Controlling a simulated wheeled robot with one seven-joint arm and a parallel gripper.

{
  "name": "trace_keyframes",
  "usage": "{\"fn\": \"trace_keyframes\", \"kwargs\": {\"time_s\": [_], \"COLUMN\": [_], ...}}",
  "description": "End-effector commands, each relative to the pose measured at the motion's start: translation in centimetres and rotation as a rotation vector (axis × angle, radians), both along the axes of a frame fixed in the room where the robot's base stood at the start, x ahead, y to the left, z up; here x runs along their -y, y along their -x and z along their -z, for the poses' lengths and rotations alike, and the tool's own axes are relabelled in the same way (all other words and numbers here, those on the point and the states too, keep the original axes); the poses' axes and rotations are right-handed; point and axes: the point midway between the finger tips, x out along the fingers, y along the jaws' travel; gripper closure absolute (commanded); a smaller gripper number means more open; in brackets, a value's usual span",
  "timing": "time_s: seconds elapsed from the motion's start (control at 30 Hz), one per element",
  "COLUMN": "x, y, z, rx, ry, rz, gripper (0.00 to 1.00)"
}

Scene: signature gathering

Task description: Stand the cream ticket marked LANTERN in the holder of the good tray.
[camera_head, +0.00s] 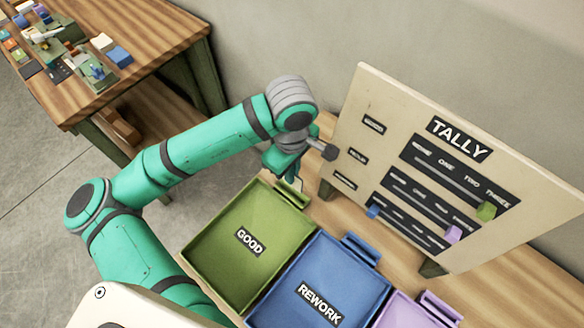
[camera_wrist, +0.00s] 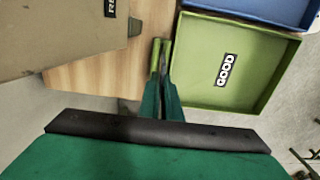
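The green good tray (camera_head: 215,235) lies flat on the bench, with a green slotted holder (camera_head: 292,194) on its far edge. My gripper (camera_head: 291,178) points down right at that holder. In the wrist view my gripper's two fingers (camera_wrist: 162,84) are close together, their tips at the near end of the holder (camera_wrist: 160,58). A small pale sliver shows by the fingertips in the head view; I cannot tell whether it is the cream ticket. No LANTERN lettering can be read. The good tray (camera_wrist: 196,90) looks empty.
The blue rework tray (camera_head: 374,298) and a purple tray (camera_head: 400,312) stand to the right. The upright TALLY board (camera_head: 375,95) stands close behind the trays and my gripper. A second wooden table (camera_head: 150,60) with small coloured items is at the far left.

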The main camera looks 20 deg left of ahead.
Motion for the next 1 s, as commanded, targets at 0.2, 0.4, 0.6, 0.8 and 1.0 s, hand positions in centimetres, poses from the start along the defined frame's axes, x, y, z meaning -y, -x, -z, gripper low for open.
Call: {"fn": "trace_keyframes", "kwargs": {"time_s": [0.2, 0.4, 0.6, 0.8, 1.0], "x": [0.1, 0.1, 0.1, 0.1, 0.2], "y": [0.0, 0.0, 0.0, 0.0, 0.0], "z": [1.2, 2.2, 3.2, 4.2, 5.2], "rx": [-0.002, 0.000, 0.000, 0.000, -0.001], "ry": [0.002, 0.001, 0.000, 0.001, 0.002], "rz": [0.001, 0.000, 0.001, 0.001, 0.001], "gripper": [1.00, 1.00, 1.00, 1.00, 1.00]}}
